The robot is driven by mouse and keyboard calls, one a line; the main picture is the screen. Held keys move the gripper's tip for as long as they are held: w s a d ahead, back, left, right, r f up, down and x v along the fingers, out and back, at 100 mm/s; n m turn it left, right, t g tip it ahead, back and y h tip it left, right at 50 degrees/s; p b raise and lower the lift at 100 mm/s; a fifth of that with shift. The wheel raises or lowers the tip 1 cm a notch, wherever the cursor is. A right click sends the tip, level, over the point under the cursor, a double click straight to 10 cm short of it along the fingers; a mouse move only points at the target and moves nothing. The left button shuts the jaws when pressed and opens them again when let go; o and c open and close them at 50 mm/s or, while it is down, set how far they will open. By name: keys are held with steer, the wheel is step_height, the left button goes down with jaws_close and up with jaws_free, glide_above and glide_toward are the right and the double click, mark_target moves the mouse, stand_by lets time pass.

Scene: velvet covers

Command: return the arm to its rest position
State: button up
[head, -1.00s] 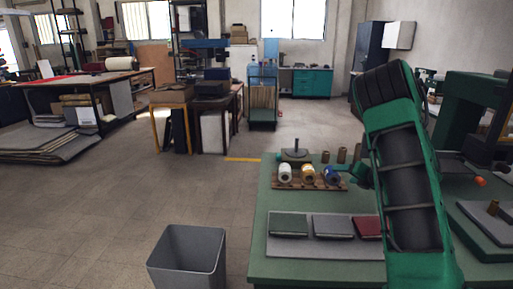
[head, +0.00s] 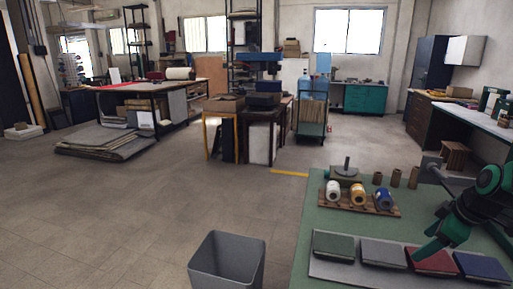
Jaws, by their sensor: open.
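My arm, green and black, enters at the right edge and bends down over the green-topped table (head: 310,222). My gripper (head: 427,250) is at its lower end, beside or over the red cover (head: 436,262). Its jaws are open and I see nothing held; how far its tip is above the cover I cannot tell. A green cover (head: 333,246), a grey cover (head: 384,252) and a blue cover (head: 481,266) lie in a row with the red one on a grey board (head: 325,270).
A wooden rack (head: 345,203) holds white, yellow and blue spools behind the covers. Several brown tubes (head: 396,178) stand farther back. A grey bin (head: 228,262) stands left of the table. The floor to the left is open.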

steer(key=s+a+r+m+g, duration=0.1)
steer(key=s+a+m+g, duration=0.1)
steer(key=s+m, duration=0.5)
steer(key=s+a+r+m+g, duration=0.1)
steer(key=s+m, duration=0.7)
steer(key=s, duration=0.8)
steer(key=shift+s+a+r+g+h, duration=0.15)
steer(key=shift+a+r+g+h, duration=0.2)
steer(key=shift+a+g, duration=0.6)
steer(key=shift+d, duration=0.15)
